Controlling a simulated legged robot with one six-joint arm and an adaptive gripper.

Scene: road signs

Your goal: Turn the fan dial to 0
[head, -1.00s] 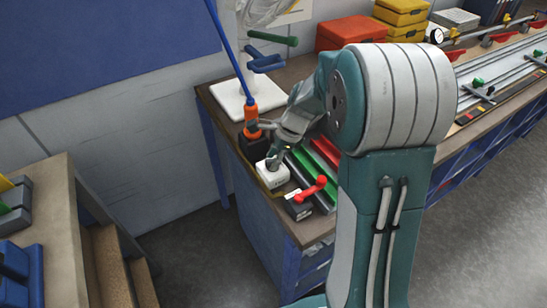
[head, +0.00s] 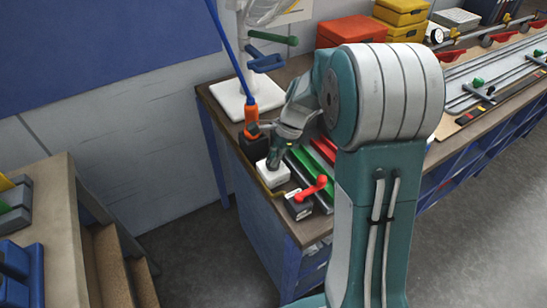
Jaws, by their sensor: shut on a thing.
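A small white box (head: 271,177), which looks like the fan dial's housing, sits near the left front corner of the workbench. My gripper (head: 273,164) points down onto its top and is shut on the dial. The gripper hides the dial, so its pointer and any numbers cannot be read. The fan (head: 262,12) stands behind on a white stand with a square base (head: 233,101). Its top is cut off by the picture edge.
A black block with an orange plug and blue cable (head: 251,115) stands just behind the box. A second bench (head: 55,200) stands at the left, across a floor gap.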

